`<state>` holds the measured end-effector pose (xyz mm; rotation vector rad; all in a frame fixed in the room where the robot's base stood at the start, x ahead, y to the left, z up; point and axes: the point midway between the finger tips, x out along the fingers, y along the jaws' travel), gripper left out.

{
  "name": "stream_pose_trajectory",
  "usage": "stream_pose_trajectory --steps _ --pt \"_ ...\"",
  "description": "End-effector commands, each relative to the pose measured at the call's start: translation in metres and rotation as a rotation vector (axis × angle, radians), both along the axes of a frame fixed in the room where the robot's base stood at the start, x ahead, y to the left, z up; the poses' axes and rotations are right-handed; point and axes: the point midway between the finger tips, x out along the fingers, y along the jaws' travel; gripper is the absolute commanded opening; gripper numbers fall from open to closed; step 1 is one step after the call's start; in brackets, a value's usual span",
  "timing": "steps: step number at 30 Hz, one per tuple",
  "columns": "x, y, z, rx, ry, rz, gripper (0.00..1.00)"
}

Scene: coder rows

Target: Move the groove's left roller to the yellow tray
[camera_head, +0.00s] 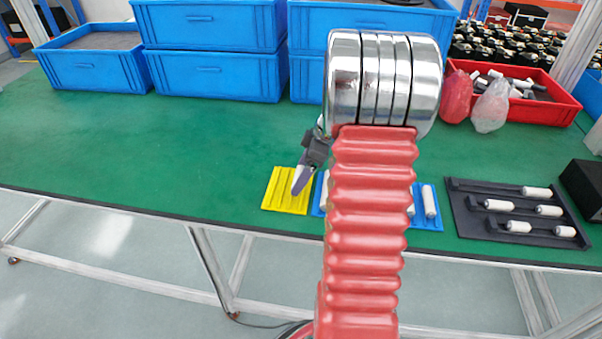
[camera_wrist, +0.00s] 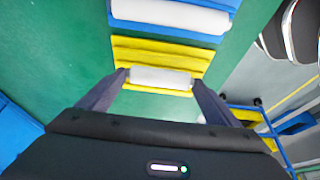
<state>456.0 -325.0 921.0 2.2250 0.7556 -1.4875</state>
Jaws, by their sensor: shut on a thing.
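My gripper (camera_head: 300,182) is over the yellow tray (camera_head: 271,195) on the green table. In the wrist view its two fingers (camera_wrist: 160,80) are shut on the ends of a white roller (camera_wrist: 160,76), which lies between the fingertips. The yellow tray (camera_wrist: 160,52) is directly behind and below the roller there; I cannot tell whether the roller touches it.
A blue tray (camera_head: 437,222) with white rollers (camera_head: 429,201) stands just right of the yellow tray, partly hidden by my arm. A black grooved rack (camera_head: 465,217) with several white rollers lies farther right. Blue crates (camera_head: 95,72) and a red bin (camera_head: 556,108) line the back.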

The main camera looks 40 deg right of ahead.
Motion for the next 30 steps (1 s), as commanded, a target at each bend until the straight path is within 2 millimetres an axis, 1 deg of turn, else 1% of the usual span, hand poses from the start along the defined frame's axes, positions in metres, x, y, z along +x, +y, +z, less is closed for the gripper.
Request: stream_pose_trajectory --steps 5,20,30 --pt "0.0 0.0 -0.001 0.0 0.0 0.0 0.58" --pt "0.0 0.0 -0.017 0.001 0.001 -0.001 0.58" --pt "0.0 0.0 -0.018 0.0 0.0 -0.001 0.58"
